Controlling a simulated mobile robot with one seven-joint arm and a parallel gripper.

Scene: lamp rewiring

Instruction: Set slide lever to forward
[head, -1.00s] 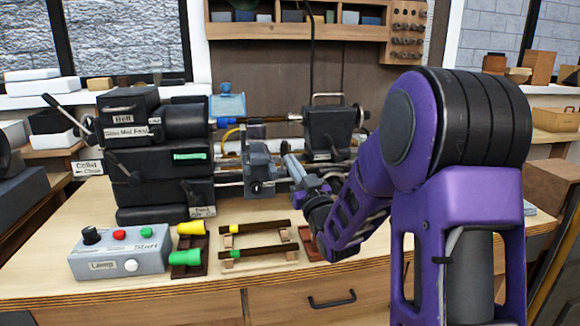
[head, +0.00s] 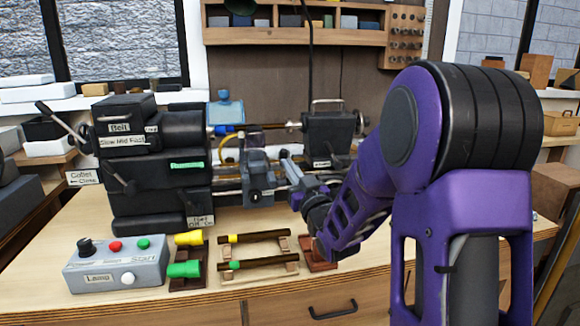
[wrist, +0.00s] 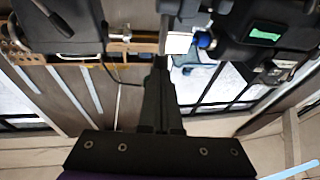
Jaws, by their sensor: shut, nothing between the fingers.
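The dark grey lathe carriage with its slide (head: 258,178) sits on the bed rails mid-bench in the head view. I cannot pick out the slide lever or its setting for certain. My gripper (head: 288,160) is at the carriage's right side, its slim fingers pointing up and left; contact cannot be told. In the wrist view the dark fingers of my gripper (wrist: 160,65) are together and empty, their tips near a dark machine part (wrist: 184,14). My purple arm hides the bench at right.
The headstock (head: 160,170) with levers and labels stands left, the tailstock (head: 332,135) behind my gripper. A grey control box (head: 116,268), yellow (head: 188,238) and green (head: 184,269) plugs and wooden racks (head: 258,280) occupy the front. Bare bench lies between box and headstock.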

